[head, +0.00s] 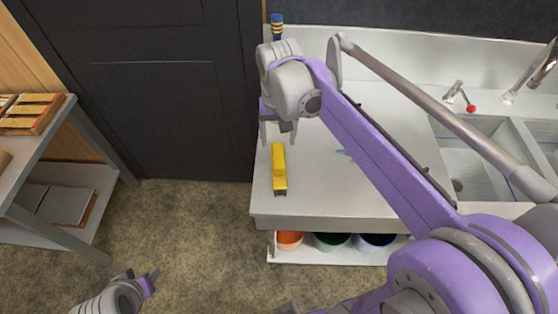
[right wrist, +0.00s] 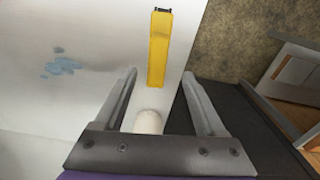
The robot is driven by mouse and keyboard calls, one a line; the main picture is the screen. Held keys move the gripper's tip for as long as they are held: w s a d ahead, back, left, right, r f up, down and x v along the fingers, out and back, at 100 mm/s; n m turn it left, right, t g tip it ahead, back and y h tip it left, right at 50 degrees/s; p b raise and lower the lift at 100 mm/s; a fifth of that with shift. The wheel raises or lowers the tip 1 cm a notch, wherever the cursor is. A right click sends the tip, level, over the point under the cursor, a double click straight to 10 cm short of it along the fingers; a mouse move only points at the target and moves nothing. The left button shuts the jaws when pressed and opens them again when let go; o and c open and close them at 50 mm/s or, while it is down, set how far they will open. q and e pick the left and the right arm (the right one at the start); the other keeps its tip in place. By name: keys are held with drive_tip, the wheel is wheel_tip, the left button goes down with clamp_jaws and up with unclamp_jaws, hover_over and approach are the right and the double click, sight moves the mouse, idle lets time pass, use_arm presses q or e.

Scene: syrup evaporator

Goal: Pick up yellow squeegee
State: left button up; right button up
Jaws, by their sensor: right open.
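The yellow squeegee (head: 279,170) lies on the pale counter (head: 330,205) near its left edge. It also shows in the right wrist view (right wrist: 159,48), lengthwise and beyond the fingertips. My right gripper (head: 279,128) is over the counter, just behind the squeegee in the head view. Its two fingers (right wrist: 160,76) are apart with nothing gripped, and the squeegee's near end lines up with the gap between them. My left gripper (head: 141,279) is low at the bottom left, over the floor, away from the counter; its finger opening is unclear.
A white round object (right wrist: 149,122) shows between the right fingers' bases. A blue-and-yellow item (head: 277,27) stands at the counter's back left. A sink (head: 480,165) is on the right. Coloured buckets (head: 332,241) sit under the counter. A shelf (head: 55,150) stands at the left.

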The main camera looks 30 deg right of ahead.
sight(279, 155)
drive_tip(key=shift+w+d, duration=0.2)
drive_tip(key=shift+w, duration=0.2)
wheel_tip(279, 155, down, 5)
drive_tip(key=shift+w+f, duration=0.1)
drive_tip(key=f, duration=0.5)
drive_tip(key=shift+w+d+f, duration=0.15)
drive_tip(key=shift+w+d, duration=0.05)
drive_tip(key=shift+d, duration=0.05)
clamp_jaws()
